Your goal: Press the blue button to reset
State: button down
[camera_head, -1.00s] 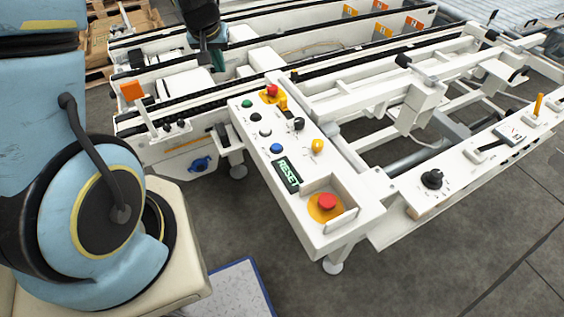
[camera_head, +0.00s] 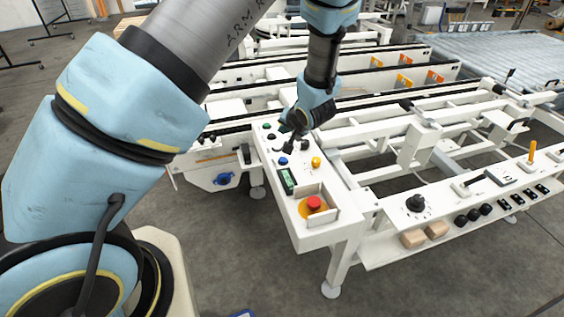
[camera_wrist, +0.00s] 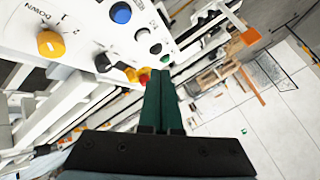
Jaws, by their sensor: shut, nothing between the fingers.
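The blue button (camera_head: 283,161) is on the white control panel (camera_head: 302,234), just above the dark green label in the head view. In the wrist view the blue button (camera_wrist: 121,12) is at the top, left of the fingers. My gripper (camera_wrist: 165,72) is shut and empty, with its two green fingers side by side. The fingertips are over the panel's far end, near the green and black buttons, and apart from the blue button. In the head view my wrist covers part of the panel, and the fingers (camera_head: 290,136) show only as a small dark shape.
A yellow knob (camera_wrist: 51,43) and a black switch (camera_wrist: 103,62) stand up from the panel near the blue button. A red emergency button (camera_head: 314,203) sits at the panel's near end. White conveyor frames (camera_head: 420,140) lie behind and to the right.

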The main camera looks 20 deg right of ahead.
jog(key=shift+f, duration=0.1)
jog(key=b, duration=0.8)
send_over(284, 162)
notch_tip(284, 162, down, 6)
jog(key=shift+f, duration=0.1)
jog(key=shift+f+b, duration=0.7)
jog(key=shift+f, duration=0.5)
jog(key=shift+f, duration=0.1)
dwell(0.7)
jog(key=shift+f, duration=0.3)
jog(key=shift+f, duration=0.45)
dwell(0.8)
jog(key=shift+r+p, duration=0.15)
jog(key=shift+p, duration=0.15)
jog(key=shift+r+p, duration=0.7)
jog(key=shift+p, duration=0.25)
